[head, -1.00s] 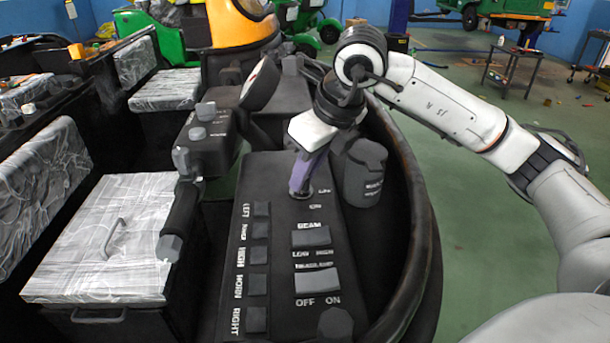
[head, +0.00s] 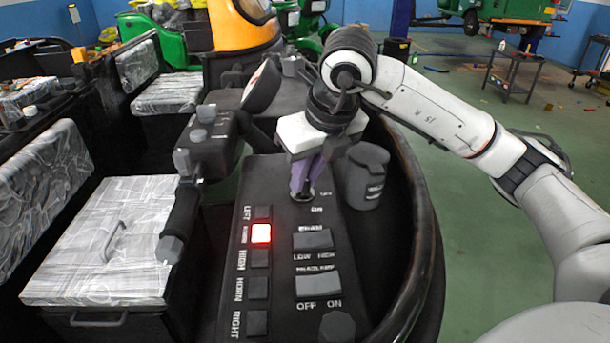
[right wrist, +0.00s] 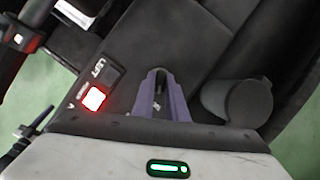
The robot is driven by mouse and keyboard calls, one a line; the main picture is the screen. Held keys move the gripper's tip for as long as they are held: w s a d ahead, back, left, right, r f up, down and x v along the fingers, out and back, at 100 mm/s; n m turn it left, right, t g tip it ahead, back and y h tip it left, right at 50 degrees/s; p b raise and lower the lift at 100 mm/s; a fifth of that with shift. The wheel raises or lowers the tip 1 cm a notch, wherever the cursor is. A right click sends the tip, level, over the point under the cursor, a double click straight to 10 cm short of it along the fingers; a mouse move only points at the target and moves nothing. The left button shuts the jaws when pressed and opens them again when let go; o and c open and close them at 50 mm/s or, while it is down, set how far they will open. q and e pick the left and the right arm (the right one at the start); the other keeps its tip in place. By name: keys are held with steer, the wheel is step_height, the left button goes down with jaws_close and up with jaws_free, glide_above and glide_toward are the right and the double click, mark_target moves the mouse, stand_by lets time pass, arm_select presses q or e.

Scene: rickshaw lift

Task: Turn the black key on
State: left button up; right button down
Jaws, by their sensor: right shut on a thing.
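The dark control panel (head: 275,275) carries a round key switch (head: 303,198) near its far end. My right gripper (head: 303,191) points down at that switch, with its purple fingers right at it. In the right wrist view the purple fingers (right wrist: 159,76) are closed together on the small black key, which is mostly hidden between them. A square indicator (head: 261,233) in the left button column glows red, and it also shows in the right wrist view (right wrist: 94,99). My left gripper is not in view.
A dark cylinder (head: 364,178) stands close to the right of the gripper. The handlebar (head: 205,150) and its grip are to the left. Beam and headlight rocker switches (head: 317,285) sit nearer on the panel. A curved black rim (head: 428,235) borders the right side.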

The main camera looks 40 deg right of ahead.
steer(key=c, duration=1.8)
jaws_free()
steer(key=shift+o, duration=0.2)
steer(key=v, duration=1)
steer(key=shift+r, duration=0.15)
steer(key=shift+s, duration=0.15)
